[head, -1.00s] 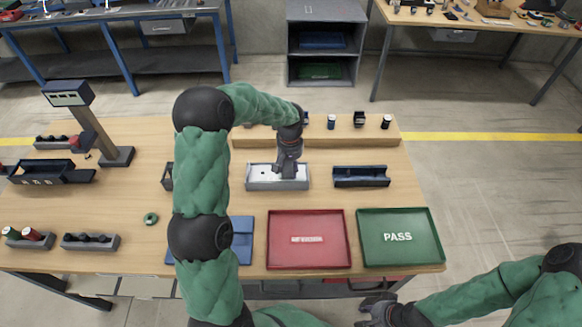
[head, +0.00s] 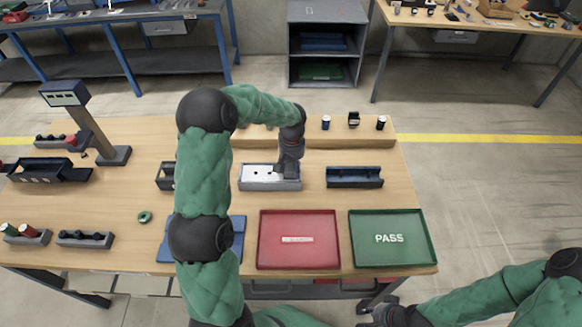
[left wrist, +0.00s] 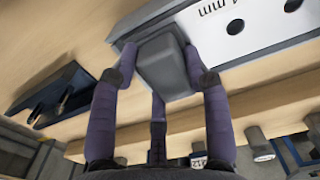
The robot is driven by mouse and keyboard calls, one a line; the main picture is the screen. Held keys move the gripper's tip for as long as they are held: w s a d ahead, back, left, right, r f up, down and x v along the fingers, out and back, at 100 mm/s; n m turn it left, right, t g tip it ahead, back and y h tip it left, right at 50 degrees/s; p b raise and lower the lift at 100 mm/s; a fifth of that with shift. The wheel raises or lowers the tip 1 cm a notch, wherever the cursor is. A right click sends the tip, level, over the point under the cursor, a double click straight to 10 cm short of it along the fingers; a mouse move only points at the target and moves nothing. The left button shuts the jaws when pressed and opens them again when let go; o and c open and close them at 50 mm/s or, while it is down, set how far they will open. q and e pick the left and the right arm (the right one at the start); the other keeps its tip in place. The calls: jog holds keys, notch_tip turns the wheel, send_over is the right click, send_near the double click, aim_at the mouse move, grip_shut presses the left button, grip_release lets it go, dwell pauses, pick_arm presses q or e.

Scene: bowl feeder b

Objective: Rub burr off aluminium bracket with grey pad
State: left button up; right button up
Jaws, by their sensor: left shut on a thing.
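The bracket (head: 258,173) is a pale plate with dark holes, lying in a grey fixture (head: 262,186) in the middle of the table. It also shows in the left wrist view (left wrist: 257,22), with "4 mm" marked on it. My left gripper (head: 287,171) is over the right end of the plate. In the left wrist view its fingers (left wrist: 160,65) are shut around the grey pad (left wrist: 162,60), which covers that end; whether it presses on the plate cannot be told. No burr can be made out. My right gripper (head: 376,314) is low by the front edge, away from the work; its jaw state is unclear.
A dark blue open holder (head: 354,183) stands right of the fixture. A red tray (head: 263,240) and a green PASS tray (head: 430,238) lie in front. A wooden ledge (head: 350,141) with small parts runs behind. A scale-like post (head: 100,140) stands at left.

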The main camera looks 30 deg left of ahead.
pick_arm(q)
notch_tip(320, 180, up, 2)
jog(key=shift+a+r, duration=0.1)
jog(key=shift+a, duration=0.05)
jog(key=shift+s+a+r+p, duration=0.1)
jog(key=shift+s+r+p, duration=0.05)
jog(key=shift+r+p, duration=0.9)
jog(key=shift+r, duration=0.2)
jog(key=shift+r+p, duration=1)
jog(key=shift+r, duration=0.65)
notch_tip(320, 180, up, 6)
jog(key=p, duration=0.3)
jog(key=shift+p, duration=0.35)
